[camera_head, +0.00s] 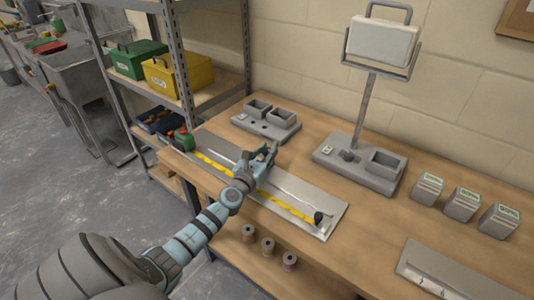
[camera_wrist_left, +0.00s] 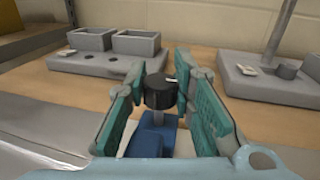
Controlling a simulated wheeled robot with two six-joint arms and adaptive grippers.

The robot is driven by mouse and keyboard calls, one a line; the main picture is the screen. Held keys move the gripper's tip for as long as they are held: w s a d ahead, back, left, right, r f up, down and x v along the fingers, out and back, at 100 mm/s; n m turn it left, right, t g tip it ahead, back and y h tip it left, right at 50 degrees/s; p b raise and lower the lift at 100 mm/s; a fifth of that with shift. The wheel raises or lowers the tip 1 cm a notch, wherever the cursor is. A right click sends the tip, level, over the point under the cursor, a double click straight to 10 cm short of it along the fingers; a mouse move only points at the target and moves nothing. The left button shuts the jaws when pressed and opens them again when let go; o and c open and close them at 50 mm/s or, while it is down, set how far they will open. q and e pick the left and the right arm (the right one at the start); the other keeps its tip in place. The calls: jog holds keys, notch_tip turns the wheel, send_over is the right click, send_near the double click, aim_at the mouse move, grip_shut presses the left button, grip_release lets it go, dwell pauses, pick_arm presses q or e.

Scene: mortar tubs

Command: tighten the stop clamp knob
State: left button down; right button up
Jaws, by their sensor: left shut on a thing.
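The stop clamp is a blue block (camera_wrist_left: 152,137) with a black knob (camera_wrist_left: 160,92) on top; a light mark shows at the knob's right edge. The knob stands upright between the fingers of my left gripper (camera_wrist_left: 165,95) in the left wrist view. My left gripper is shut on the knob, with one teal-padded finger on each side. In the head view my left gripper (camera_head: 264,160) is over the middle of a long grey metal plate (camera_head: 325,202) with a yellow measuring strip (camera_head: 283,203). There the gripper hides most of the clamp. My right gripper is not in view.
A grey block with open bins (camera_head: 265,121) stands behind the plate. A lamp on a grey base (camera_head: 345,168) stands to its right, with several grey tubs (camera_head: 463,204) farther right. A metal shelf (camera_head: 182,60) is at the left. Three spools (camera_head: 267,244) sit below the plate's front.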

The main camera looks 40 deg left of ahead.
pick_arm(q)
jog(key=shift+f, duration=0.1)
dwell(0.3)
jog(key=c, duration=1.4)
grip_release()
jog(key=shift+o, duration=0.2)
jog(key=v, duration=1.2)
jog(key=shift+a, duration=0.1)
